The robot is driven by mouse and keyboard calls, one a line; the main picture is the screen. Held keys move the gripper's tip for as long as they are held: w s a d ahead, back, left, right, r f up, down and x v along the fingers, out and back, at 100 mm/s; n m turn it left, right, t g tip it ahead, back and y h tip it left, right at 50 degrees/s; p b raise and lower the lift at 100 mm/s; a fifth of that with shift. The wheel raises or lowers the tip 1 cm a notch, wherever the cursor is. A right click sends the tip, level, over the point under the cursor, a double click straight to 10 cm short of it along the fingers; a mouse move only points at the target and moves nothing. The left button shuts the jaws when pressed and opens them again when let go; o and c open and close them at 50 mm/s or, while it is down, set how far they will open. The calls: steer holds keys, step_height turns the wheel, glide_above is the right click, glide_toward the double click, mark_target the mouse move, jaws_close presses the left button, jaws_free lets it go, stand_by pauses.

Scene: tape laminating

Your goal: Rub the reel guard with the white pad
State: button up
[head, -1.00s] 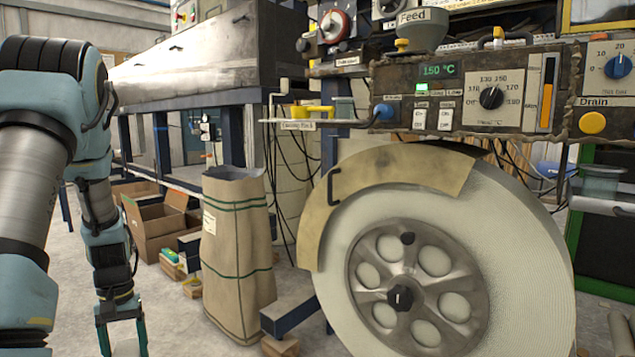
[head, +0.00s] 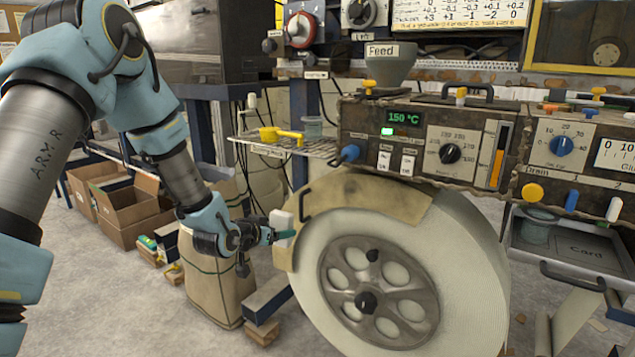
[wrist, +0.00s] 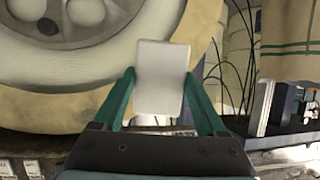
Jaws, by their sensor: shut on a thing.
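The reel guard (head: 390,193) is a tan curved plate over the upper left rim of a large white reel (head: 450,270), with a dark handle near its left end. In the wrist view the guard (wrist: 45,110) curves across the left and behind the pad. My gripper (head: 287,235) is shut on the white pad (head: 280,222). The pad also shows in the wrist view (wrist: 160,75), between the two green fingers. It is at the guard's left end, overlapping its edge in the head view. I cannot tell whether pad and guard touch.
A control panel (head: 440,150) with knobs stands just above the reel. A wire shelf (head: 290,146) with a yellow tool juts out above my gripper. A paper sack (head: 215,285) stands close behind my arm, with cardboard boxes (head: 120,210) further left.

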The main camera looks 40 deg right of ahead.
mark_target(365, 196)
steer(key=s+d+r+m+g+h+p, duration=0.2)
steer(key=s+d+r+p, duration=0.1)
steer(key=s+d+r, duration=0.5)
steer(key=shift+h, duration=0.3)
steer(key=shift+w+d+r, duration=0.15)
steer(key=shift+w+d, duration=0.1)
steer(key=shift+d, duration=0.5)
steer(key=shift+w+d+r, duration=0.2)
steer(key=shift+d, duration=0.6)
steer(key=shift+w+d+r, duration=0.15)
steer(key=shift+w+d, duration=0.1)
steer(key=shift+d, duration=0.5)
steer(key=shift+w+d, duration=0.2)
steer(key=shift+d, duration=0.7)
steer(key=shift+s, duration=0.1)
steer(key=shift+s+d+f+b, duration=0.1)
steer(key=shift+s+d+b, duration=0.1)
steer(key=shift+s+b, duration=0.4)
steer(key=shift+s+d+b, duration=0.15)
steer(key=shift+s, duration=0.7)
steer(key=shift+s+d+b, duration=0.35)
steer(key=shift+s, duration=0.6)
steer(key=shift+s+d+b, duration=0.3)
steer(key=shift+s, duration=0.6)
steer(key=shift+a, duration=0.1)
steer(key=shift+w, duration=0.1)
